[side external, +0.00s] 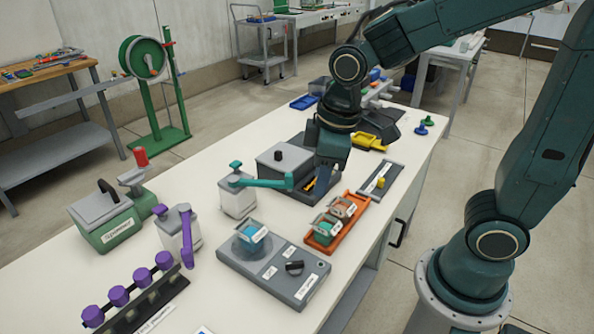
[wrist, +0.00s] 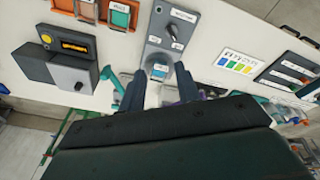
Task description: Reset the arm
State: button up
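My arm reaches over the white bench, and my gripper (side external: 325,172) hangs pointing down beside the grey box with a black knob (side external: 284,162). In the wrist view my gripper (wrist: 158,92) shows two dark blue fingers held apart. Nothing is seen held between them. The blue-topped cup on the grey dial panel shows beyond the gap. In the side view the fingertips are partly lost against the dark things behind them, so I cannot tell their exact height over the bench.
An orange tray (side external: 336,241) with labelled cups and a grey dial panel (side external: 272,272) stand near the front edge. A white canister with a teal handle (side external: 238,197), another with a purple handle (side external: 180,232) and a green box (side external: 105,222) stand left. Bare bench (side external: 205,165) lies behind.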

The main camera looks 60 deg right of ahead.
jog(key=s+d+r+m+t, duration=0.3)
jog(key=s+d+r+m, duration=0.2)
jog(key=s, duration=0.5)
jog(key=shift+s+r+m+t, duration=0.15)
jog(key=shift+r+m+t, duration=0.25)
jog(key=shift+r, duration=0.75)
